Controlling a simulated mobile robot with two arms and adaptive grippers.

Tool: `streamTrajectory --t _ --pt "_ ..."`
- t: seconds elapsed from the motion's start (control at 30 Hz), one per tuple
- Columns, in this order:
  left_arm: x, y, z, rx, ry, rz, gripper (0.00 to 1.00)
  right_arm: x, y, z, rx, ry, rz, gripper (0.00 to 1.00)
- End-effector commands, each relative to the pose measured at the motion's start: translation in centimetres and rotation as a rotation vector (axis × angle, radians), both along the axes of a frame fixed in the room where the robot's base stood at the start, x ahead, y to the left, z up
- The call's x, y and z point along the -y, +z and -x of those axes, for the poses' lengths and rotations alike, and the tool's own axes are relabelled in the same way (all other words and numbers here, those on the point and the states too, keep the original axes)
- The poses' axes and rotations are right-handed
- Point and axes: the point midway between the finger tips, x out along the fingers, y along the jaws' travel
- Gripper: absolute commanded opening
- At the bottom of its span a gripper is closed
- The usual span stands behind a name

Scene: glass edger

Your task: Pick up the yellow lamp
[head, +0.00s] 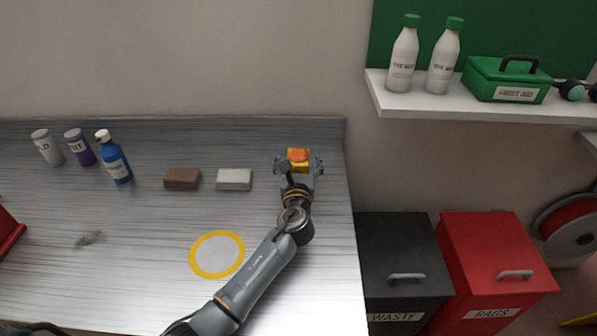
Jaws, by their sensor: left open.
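The yellow lamp (298,157) is a small yellow block with an orange top at the back right of the metal bench. My left gripper (299,164) is at the lamp, with one finger on each side of it. The jaws are open. The gripper hides the lamp's lower front, and I cannot tell whether the fingers touch it. My right gripper is not in view.
A pale block (234,179) and a brown block (182,179) lie left of the gripper. A blue bottle (115,160) and two small jars stand further left. A yellow-rimmed disc (217,254) lies in front. A shelf (480,103) overhangs to the right, beyond the bench's right edge.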

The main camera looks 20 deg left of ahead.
Motion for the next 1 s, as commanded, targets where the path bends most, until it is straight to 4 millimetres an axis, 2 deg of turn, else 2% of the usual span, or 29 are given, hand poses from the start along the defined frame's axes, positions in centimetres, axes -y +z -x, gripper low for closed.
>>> streamTrajectory --t 0.07,0.1,0.43,0.77,0.87,1.0 --pt "0.0 0.0 0.0 0.0 0.0 0.001 0.81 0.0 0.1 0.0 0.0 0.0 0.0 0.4" --pt "0.0 0.0 0.0 0.0 0.0 0.001 0.77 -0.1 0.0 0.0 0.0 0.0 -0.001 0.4" --pt "0.0 0.0 0.1 0.0 0.0 0.001 0.11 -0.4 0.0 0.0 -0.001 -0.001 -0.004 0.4" --pt "0.0 0.6 0.0 0.003 0.0 0.001 0.11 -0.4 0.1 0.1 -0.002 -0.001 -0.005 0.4" --pt "0.0 1.4 0.0 0.005 0.0 0.002 0.11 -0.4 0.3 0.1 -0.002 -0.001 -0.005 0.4" --pt "0.0 3.7 0.0 0.008 0.0 0.001 0.11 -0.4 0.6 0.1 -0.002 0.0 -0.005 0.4"
